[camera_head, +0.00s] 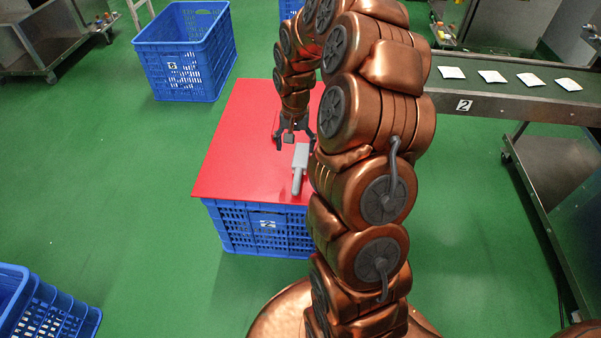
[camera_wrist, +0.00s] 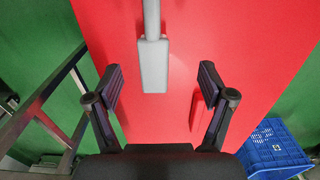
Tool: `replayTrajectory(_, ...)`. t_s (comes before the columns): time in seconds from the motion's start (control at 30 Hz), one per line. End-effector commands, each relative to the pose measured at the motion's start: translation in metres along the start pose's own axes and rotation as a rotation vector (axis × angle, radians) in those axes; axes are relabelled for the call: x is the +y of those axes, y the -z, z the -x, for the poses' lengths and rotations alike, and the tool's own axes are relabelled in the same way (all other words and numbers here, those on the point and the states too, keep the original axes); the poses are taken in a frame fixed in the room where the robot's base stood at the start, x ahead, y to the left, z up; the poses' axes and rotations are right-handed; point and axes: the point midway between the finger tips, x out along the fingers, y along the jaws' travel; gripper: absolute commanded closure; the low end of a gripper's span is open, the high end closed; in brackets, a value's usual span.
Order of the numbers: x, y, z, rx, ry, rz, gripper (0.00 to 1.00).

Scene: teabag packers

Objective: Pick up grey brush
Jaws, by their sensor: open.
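The grey brush (camera_head: 300,168) lies on the red top (camera_head: 240,150) of a blue crate, with its wide part away from my body and its thin handle towards it. In the wrist view the brush (camera_wrist: 153,65) lies ahead of my fingers, a little left of the middle between them, with the wide end nearest. My gripper (camera_head: 295,141) is open and empty, just beyond the wide end of the brush. In the wrist view my gripper (camera_wrist: 160,88) shows both fingers spread apart, not touching the brush. My arm hides the right side of the red top.
A blue crate (camera_head: 262,228) bears the red top. Another blue crate (camera_head: 185,50) stands behind left, and one (camera_head: 60,312) at the lower left. A conveyor (camera_head: 510,98) with several white packets runs at the right.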

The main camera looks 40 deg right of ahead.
Motion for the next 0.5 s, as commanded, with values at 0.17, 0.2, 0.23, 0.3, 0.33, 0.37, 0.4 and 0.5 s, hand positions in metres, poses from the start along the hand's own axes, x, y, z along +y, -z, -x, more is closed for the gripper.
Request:
replayTrajectory(0.17, 0.006, 0.012, -0.024, 0.006, -0.002, -0.034, 0.19)
replayTrajectory(0.2, 0.007, 0.013, -0.026, 0.006, -0.002, -0.036, 0.19)
replayTrajectory(0.23, 0.007, 0.013, -0.029, 0.006, -0.003, -0.037, 0.19)
replayTrajectory(0.3, 0.007, 0.013, -0.036, 0.004, -0.003, -0.036, 0.19)
replayTrajectory(0.33, 0.008, 0.013, -0.039, 0.003, -0.004, -0.036, 0.19)
replayTrajectory(0.37, 0.008, 0.013, -0.042, 0.003, -0.004, -0.036, 0.19)
replayTrajectory(0.4, 0.008, 0.013, -0.045, 0.002, -0.003, -0.036, 0.19)
replayTrajectory(0.5, 0.008, 0.013, -0.05, 0.004, -0.002, -0.037, 0.19)
